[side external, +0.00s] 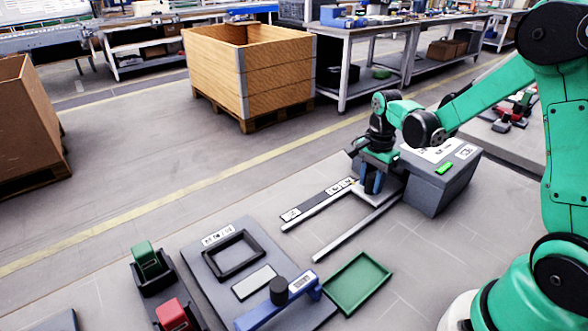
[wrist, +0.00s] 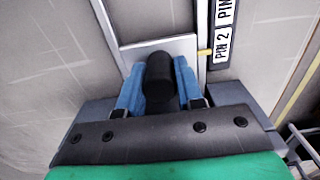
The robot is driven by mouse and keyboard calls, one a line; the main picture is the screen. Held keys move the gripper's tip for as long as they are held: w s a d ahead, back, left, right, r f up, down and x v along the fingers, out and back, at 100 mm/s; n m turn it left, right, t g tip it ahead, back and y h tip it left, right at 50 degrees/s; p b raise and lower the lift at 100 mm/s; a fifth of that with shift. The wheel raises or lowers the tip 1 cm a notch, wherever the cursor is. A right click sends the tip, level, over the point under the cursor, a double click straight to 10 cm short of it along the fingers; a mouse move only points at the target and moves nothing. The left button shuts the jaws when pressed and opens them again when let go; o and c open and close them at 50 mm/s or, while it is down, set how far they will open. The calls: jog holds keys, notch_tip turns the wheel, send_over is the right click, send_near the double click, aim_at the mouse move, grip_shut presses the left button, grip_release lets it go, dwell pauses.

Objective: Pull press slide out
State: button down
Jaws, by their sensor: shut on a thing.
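The press (side external: 440,180) is a dark grey box with a white-labelled top and a green button, standing on the floor-like surface at the right of the side view. Two rails (side external: 345,232) run out from it toward the lower left. The press slide (wrist: 128,53) is a light grey plate between the rails in the wrist view, with an upright black knob (wrist: 158,72). My gripper (side external: 373,184) is at the slide, close to the press's left face. Its blue fingers are shut on the black knob, one on each side. The knob is hidden in the side view.
A label strip (wrist: 222,42) reading PIN 2 lies along one rail. Bins (side external: 150,268) stand front left. The space between the rails looks clear.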

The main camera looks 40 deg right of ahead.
jog(key=shift+a, duration=8.05)
jog(key=shift+c, duration=2.4)
grip_release()
jog(key=shift+r, duration=0.1)
notch_tip(320, 180, up, 7)
